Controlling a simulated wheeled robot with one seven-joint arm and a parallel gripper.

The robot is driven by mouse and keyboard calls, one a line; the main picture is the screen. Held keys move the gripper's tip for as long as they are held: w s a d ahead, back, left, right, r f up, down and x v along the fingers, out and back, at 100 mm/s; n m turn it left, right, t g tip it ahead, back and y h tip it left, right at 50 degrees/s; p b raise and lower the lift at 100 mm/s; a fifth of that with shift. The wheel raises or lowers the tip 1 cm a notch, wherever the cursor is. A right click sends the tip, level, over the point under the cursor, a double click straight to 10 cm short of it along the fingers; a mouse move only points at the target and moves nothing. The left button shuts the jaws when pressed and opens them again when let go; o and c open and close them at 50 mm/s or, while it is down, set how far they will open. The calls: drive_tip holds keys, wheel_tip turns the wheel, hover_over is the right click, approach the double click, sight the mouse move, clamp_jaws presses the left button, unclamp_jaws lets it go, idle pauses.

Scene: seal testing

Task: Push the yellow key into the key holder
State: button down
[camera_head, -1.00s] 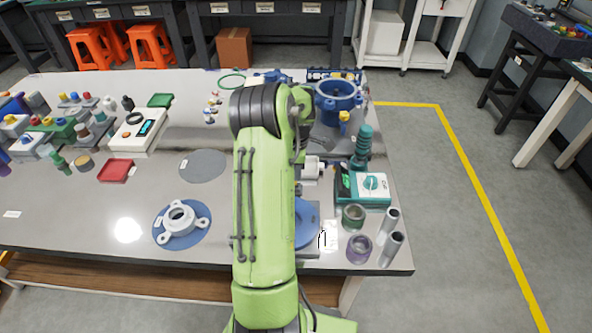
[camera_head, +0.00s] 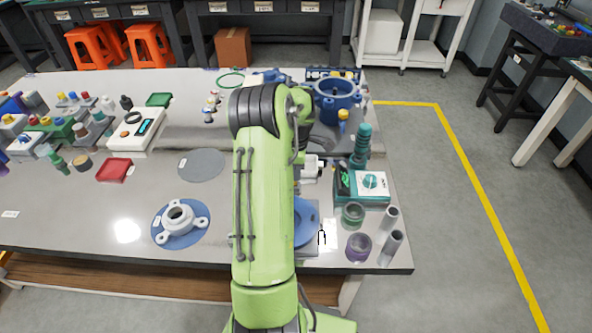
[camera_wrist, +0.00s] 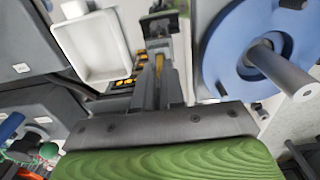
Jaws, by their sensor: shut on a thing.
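In the wrist view my gripper (camera_wrist: 161,90) reaches up the middle of the picture, its narrow jaws shut. A thin yellow strip (camera_wrist: 160,66) shows between the jaws; I take it to be the yellow key, mostly hidden by them. Beyond the jaw tips is a dark block (camera_wrist: 160,25), blurred and partly covered; I cannot tell whether it is the key holder or whether the key touches it. In the head view my green arm hides the gripper and whatever it holds.
A white tray (camera_wrist: 88,47) lies left. A teal-dialled box (camera_head: 362,186) and metal tubes stand front right.

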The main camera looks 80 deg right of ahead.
drive_tip(key=shift+f+b, duration=0.45)
drive_tip(key=shift+f, duration=0.25)
idle(0.4)
drive_tip(key=c, duration=1.1)
unclamp_jaws()
drive_tip(key=shift+c, duration=0.2)
wheel_tip(320, 180, up, 9)
drive_tip(key=p, duration=0.7)
drive_tip(key=shift+r, duration=0.15)
